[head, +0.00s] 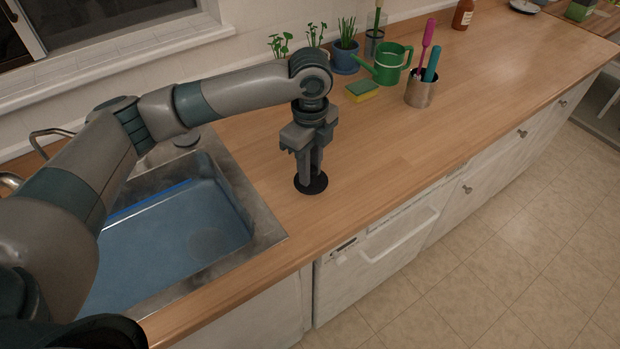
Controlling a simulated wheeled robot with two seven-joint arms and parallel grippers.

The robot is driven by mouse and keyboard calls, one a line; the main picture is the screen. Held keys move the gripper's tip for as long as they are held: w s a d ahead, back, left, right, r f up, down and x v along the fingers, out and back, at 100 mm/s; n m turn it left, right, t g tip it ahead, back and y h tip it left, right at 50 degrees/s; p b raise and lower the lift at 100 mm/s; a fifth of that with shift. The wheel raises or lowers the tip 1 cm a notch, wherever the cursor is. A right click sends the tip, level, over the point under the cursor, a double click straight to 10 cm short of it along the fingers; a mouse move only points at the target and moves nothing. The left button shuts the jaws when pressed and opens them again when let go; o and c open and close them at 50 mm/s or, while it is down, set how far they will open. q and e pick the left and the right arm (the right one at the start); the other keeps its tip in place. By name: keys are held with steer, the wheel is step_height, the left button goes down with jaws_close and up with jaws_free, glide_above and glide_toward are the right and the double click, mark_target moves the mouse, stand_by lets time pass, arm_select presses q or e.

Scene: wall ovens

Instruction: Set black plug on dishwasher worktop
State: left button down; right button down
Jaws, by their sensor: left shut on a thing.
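The black plug (311,184) is a flat, dark round disc at the wooden worktop (370,165), right of the sink and above the white dishwasher front (375,255). My left gripper (311,174) points down at it, and its fingers are shut on the plug's upper part, which they hide. The plug looks level and on or just above the wood; I cannot tell whether it touches. My right gripper is not in view.
The sink (180,235) with bluish water lies to the left. The worktop right of the gripper is clear.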

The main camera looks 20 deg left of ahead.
arm_select(q)
steer(key=shift+f+p, duration=0.7)
steer(key=shift+f, duration=1.3)
steer(key=shift+f, duration=0.1)
steer(key=c, duration=1.5)
jaws_free()
steer(key=shift+c, duration=0.2)
steer(key=shift+r, duration=0.6)
step_height(320, 180, up, 11)
steer(key=b, duration=0.3)
